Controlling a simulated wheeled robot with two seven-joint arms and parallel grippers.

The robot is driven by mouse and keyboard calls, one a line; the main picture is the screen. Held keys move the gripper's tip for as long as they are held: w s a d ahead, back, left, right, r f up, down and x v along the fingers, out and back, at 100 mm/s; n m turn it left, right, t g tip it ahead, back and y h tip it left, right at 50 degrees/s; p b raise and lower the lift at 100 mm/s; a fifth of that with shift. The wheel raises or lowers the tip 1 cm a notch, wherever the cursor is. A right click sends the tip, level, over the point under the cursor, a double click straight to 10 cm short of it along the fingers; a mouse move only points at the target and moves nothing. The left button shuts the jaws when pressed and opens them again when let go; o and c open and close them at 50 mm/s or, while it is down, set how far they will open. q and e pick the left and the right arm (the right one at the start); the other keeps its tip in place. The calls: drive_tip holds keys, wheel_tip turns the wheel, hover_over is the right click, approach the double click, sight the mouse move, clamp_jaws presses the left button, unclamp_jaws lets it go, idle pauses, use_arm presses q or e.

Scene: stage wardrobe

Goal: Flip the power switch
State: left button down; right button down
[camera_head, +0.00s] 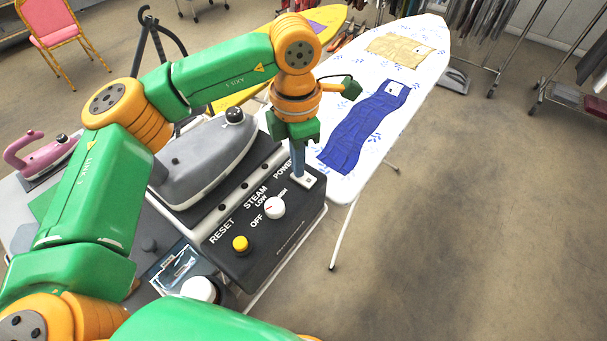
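The power switch (309,181) is a small light plate on the dark control panel (262,247) of the steam station, beside the printed word POWER. My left gripper (298,172) reaches down over it from above. Its grey fingers show as one narrow shape, so they look shut, with nothing seen between them. My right gripper is not in view.
A white knob (275,208) and a yellow reset button (240,243) share the panel. A grey iron (205,165) rests behind it. An ironing board (408,92) with blue and tan cloths stands beyond. A pink iron (45,155) is at left. Floor at right is clear.

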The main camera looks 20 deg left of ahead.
use_arm(q)
drive_tip(key=shift+s+f, duration=0.1)
drive_tip(key=shift+f, duration=0.05)
wheel_tip(320, 180, up, 7)
drive_tip(key=p, duration=0.5)
idle(0.4)
